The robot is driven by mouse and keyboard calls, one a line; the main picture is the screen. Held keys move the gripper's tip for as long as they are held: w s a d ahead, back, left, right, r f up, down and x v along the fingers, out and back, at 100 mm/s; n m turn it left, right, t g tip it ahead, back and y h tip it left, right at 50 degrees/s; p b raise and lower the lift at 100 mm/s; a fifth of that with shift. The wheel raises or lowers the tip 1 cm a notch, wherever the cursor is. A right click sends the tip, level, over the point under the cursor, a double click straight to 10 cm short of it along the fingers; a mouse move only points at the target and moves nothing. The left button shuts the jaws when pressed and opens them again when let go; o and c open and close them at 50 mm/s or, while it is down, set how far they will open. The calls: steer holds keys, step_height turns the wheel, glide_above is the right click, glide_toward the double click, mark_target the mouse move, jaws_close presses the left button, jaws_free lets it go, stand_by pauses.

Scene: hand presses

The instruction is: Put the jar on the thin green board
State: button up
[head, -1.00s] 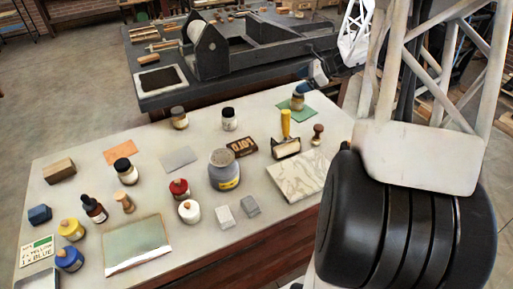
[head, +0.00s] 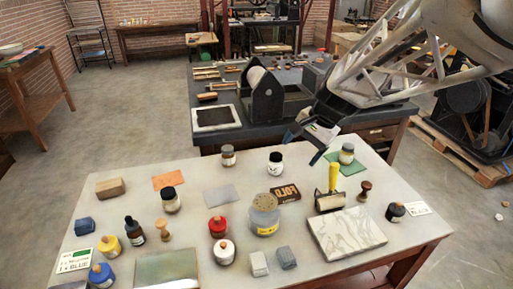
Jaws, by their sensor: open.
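A small jar (head: 346,155) with a grey-brown lid and a pale yellowish body stands upright on the thin green board (head: 357,168) at the back right of the pale table. The board shows around its base. My gripper (head: 301,152) reaches in from the upper right, over the table's back edge. Its dark fingers are apart, with nothing seen between them. It is to the left of the jar and appears clear of it. Similar jars stand elsewhere: a grey-lidded one (head: 228,155) and a black-lidded one (head: 275,163) at the back.
A yellow-handled roller (head: 330,195), a wooden stamp (head: 364,191) and a marbled slab (head: 346,233) lie in front of the green board. A large tub (head: 264,215) stands mid-table. A larger greenish sheet (head: 166,268) lies front left. A dark bench (head: 380,113) is behind.

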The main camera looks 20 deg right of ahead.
steer(key=s+a+n+h, duration=0.2)
steer(key=s+a+n, duration=0.2)
steer(key=s, duration=0.5)
steer(key=s+a+n+h, duration=0.2)
steer(key=s+a+n, duration=0.2)
steer(key=s, duration=0.5)
steer(key=shift+s+r+n+t, duration=0.2)
steer(key=shift+r+n+t, duration=0.2)
steer(key=shift+n, duration=0.6)
